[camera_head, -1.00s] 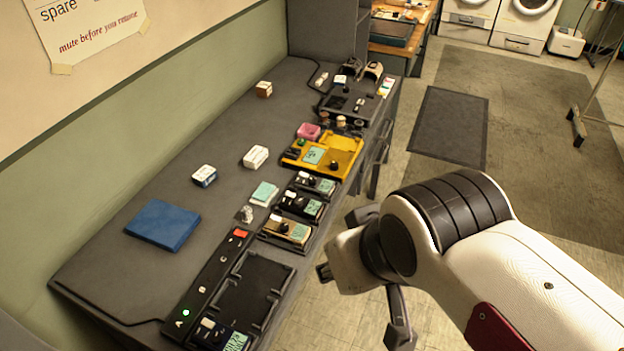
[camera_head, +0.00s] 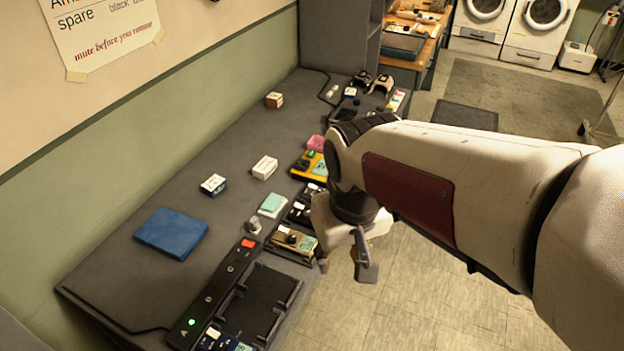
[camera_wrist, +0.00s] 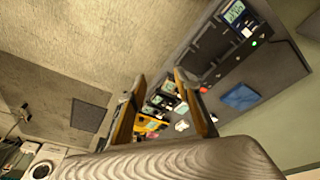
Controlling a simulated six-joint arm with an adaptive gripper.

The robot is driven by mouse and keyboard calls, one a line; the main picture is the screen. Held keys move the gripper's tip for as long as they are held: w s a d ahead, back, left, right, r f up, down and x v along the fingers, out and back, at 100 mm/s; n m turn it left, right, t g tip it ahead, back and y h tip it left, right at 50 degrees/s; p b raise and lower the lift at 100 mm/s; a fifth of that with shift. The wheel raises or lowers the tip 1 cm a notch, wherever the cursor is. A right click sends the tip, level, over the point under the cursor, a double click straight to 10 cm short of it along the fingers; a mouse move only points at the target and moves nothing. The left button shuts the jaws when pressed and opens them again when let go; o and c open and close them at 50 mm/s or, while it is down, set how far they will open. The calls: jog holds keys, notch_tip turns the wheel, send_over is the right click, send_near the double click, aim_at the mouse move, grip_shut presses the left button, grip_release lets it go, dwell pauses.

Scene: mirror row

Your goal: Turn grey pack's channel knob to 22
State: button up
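I cannot tell which pack is the grey one, and no knob number is readable. A tan pack (camera_head: 293,241) with a green screen and dark knob sits in the bench-edge row. Dark packs (camera_head: 298,213) lie just beyond it, partly hidden by my arm. A navy pack (camera_head: 220,341) with a screen sits at the near end; it also shows in the wrist view (camera_wrist: 238,18). My gripper (camera_head: 345,264) is off the bench's front edge, right of the tan pack. In the wrist view my gripper (camera_wrist: 160,76) has its fingers apart with nothing held.
A black charging strip (camera_head: 215,287) with a green light and an empty tray (camera_head: 262,300) lie near. A yellow tray (camera_head: 308,166) is partly behind my arm. Floor is free to the right.

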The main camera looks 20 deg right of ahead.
jog(key=w+d+f+m, duration=0.1)
jog(key=w+f, duration=0.3)
jog(key=w, duration=0.4)
jog(key=w+d+f+m+h, duration=0.1)
jog(key=w+d+f+m, duration=0.1)
jog(key=w+f, duration=0.3)
jog(key=w+d+f+m+h, duration=0.1)
jog(key=w+d+f, duration=0.2)
jog(key=w, duration=0.9)
jog(key=shift+w+d+f+g, duration=0.1)
jog(key=shift+d+f+g, duration=0.1)
jog(key=shift+f, duration=0.3)
jog(key=shift+d+f+g, duration=0.15)
jog(key=shift+f+g, duration=0.05)
jog(key=shift+f, duration=0.3)
jog(key=w, duration=0.2)
jog(key=m, duration=0.1)
jog(key=shift+w+d+f+t, duration=0.25)
jog(key=shift+w+d+t, duration=0.05)
jog(key=shift+w, duration=0.1)
jog(key=w+m, duration=0.1)
jog(key=w+r+m+t, duration=0.1)
jog(key=w, duration=0.1)
jog(key=w+r, duration=0.1)
jog(key=shift+w+d+r+m+h, duration=0.15)
jog(key=shift+w+d+m+h, duration=0.15)
jog(key=shift+d+m, duration=0.1)
jog(key=shift+x, duration=3.9)
jog(key=shift+a, duration=0.1)
